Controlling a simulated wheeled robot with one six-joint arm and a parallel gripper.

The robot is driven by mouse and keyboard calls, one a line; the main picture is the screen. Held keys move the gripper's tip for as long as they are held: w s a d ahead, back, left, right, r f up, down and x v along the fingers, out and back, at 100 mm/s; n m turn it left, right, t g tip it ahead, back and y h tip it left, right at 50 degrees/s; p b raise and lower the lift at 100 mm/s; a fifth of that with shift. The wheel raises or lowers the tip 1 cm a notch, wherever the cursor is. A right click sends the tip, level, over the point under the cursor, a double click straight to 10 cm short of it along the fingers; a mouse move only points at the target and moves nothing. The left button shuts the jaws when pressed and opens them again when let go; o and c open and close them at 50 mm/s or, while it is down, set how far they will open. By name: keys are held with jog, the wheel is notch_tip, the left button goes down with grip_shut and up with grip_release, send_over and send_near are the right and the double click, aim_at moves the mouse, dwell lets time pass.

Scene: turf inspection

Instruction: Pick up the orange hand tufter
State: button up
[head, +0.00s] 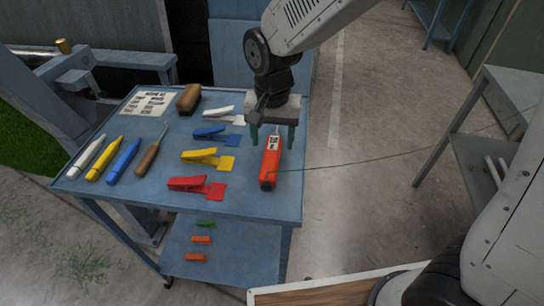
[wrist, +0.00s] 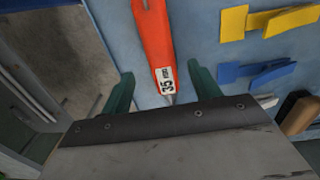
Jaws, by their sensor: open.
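The orange hand tufter (head: 270,164) lies on the blue cart top near its right edge, with a white label and a thin metal tip pointing to the back. It also shows in the wrist view (wrist: 152,35), where the label reads 35 mm. My gripper (head: 272,134) is above the tufter's label end, fingers spread. In the wrist view its two green fingertips (wrist: 163,85) stand on either side of the tufter's label and tip, apart from it. The gripper is open and empty. Its body hides part of the tip.
On the cart top (head: 240,205) lie red (head: 197,186), yellow (head: 208,158), blue (head: 217,136) and white clips, a brown brush (head: 188,98), an awl (head: 151,151) and several markers. A thin cord (head: 360,160) stretches right from near the tufter. A grey bench (head: 500,130) stands at right.

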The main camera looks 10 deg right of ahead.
aim_at(271, 152)
notch_tip(271, 152, down, 6)
jog(key=shift+a+r, duration=0.1)
jog(key=shift+r, duration=0.1)
jog(key=shift+r, duration=0.1)
jog(key=c, duration=1.2)
jog(key=shift+c, duration=0.2)
